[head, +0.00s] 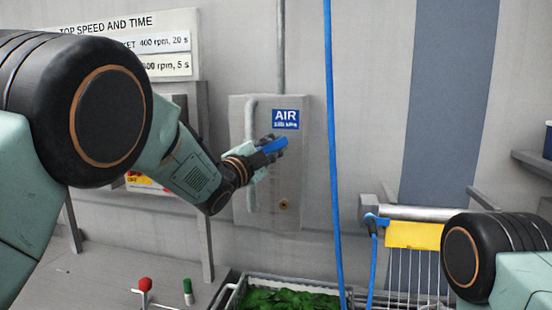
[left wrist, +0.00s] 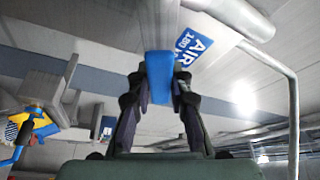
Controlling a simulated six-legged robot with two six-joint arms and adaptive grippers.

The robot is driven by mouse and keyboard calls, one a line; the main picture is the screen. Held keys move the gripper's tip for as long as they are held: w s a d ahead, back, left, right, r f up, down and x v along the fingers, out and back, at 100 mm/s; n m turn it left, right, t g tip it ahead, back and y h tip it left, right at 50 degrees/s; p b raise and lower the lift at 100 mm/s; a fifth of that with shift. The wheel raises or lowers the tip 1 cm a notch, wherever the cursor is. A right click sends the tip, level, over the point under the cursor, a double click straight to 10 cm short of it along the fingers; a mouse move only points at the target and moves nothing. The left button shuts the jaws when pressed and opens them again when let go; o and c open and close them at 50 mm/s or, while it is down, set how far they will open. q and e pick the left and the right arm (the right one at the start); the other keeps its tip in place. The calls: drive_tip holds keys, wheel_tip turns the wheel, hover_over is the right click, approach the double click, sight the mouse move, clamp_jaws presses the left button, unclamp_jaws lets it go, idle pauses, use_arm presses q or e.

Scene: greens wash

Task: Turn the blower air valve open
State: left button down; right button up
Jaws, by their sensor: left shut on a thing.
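The blue lever of the air valve (head: 275,145) is on a grey wall panel, just below the blue AIR sign (head: 285,119). My left gripper (head: 268,152) is at the lever, and its fingers are closed on it. In the left wrist view the lever (left wrist: 159,75) lies between the two fingertips of the left gripper (left wrist: 160,95). In the head view the lever slants up to the right. The valve body is mostly hidden behind the gripper. The right gripper is not in view; only part of my right arm shows at the lower right.
A blue hose (head: 332,150) hangs just right of the panel (head: 300,190). Below stand a crate of greens (head: 288,298), a red-knobbed handle (head: 145,285) and a green marker-like item (head: 188,290). A rack with a yellow part (head: 412,235) is at the right.

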use_arm(q)
drive_tip(key=shift+a+r+n+t+b, duration=0.3)
drive_tip(key=shift+r+n, duration=0.1)
drive_tip(key=shift+n, duration=0.5)
drive_tip(key=c, duration=1.2)
unclamp_jaws()
drive_tip(key=shift+r, duration=0.15)
drive_tip(key=v, duration=1.2)
drive_tip(key=shift+c, duration=0.4)
